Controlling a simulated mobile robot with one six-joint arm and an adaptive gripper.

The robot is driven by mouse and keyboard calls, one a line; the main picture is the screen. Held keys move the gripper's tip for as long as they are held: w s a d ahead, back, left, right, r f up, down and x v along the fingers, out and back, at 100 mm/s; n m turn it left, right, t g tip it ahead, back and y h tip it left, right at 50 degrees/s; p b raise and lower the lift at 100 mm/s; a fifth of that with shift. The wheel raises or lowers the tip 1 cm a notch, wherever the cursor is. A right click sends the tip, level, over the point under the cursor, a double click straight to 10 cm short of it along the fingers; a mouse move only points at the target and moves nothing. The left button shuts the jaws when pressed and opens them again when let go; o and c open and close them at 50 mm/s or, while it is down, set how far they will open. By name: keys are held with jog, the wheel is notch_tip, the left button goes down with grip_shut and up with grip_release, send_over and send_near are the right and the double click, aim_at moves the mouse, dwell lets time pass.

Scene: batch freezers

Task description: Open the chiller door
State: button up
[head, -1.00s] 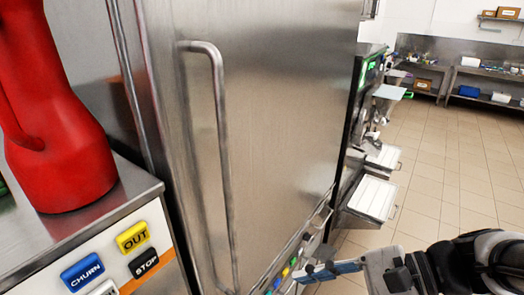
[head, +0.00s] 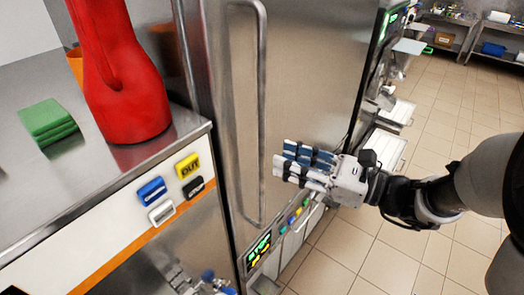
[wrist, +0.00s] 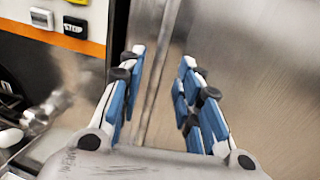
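The chiller door (head: 310,70) is a tall brushed-steel panel and looks shut. Its long vertical bar handle (head: 262,110) runs down the door's left side. My gripper (head: 282,161) is just right of the handle's lower half in the head view, fingers pointing left. In the wrist view my gripper (wrist: 160,68) is open, with blue-padded fingers spread apart and nothing held. A vertical metal bar, seemingly the handle (wrist: 163,60), shows in the gap between the fingers, beyond them. I cannot tell the exact distance to it.
A steel counter (head: 40,180) with a red machine part (head: 118,80) and green cloths (head: 47,122) stands left of the door. A lit control panel (head: 258,248) sits below the door. Another machine (head: 390,110) stands to the right. Tiled floor (head: 450,120) is free at right.

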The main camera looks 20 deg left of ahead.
aim_at(262, 151)
jog(key=a, duration=0.3)
jog(key=w+a, duration=0.1)
jog(key=a, duration=0.2)
jog(key=shift+w+a, duration=0.15)
jog(key=shift+a, duration=0.2)
jog(key=shift+c, duration=0.6)
grip_shut()
